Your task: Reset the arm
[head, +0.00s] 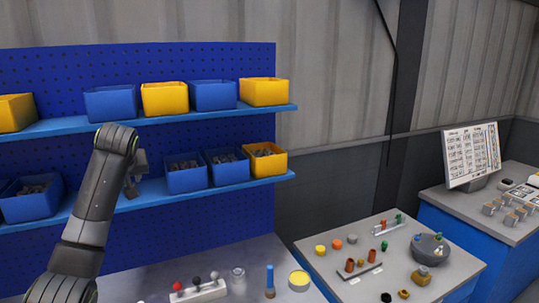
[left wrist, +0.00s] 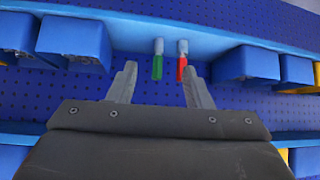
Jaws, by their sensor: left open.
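My left arm (head: 92,205) rises from the lower left of the head view and bends at a joint in front of the blue pegboard shelves. My left gripper (head: 134,180) is small and partly hidden behind the arm there, near the lower shelf. In the left wrist view, the two fingers of my left gripper (left wrist: 160,68) stand apart with nothing held between them. A green-ended piece (left wrist: 157,66) and a red-ended piece (left wrist: 182,66) show beyond the fingertips, by the light blue shelf. My right gripper is not in view.
Blue bins (head: 186,178) and yellow bins (head: 264,92) line the two shelves close to my left arm. A grey bench (head: 240,258) with small parts lies below. A second table (head: 315,250) holds several coloured parts and a grey round bowl-like piece (head: 430,248).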

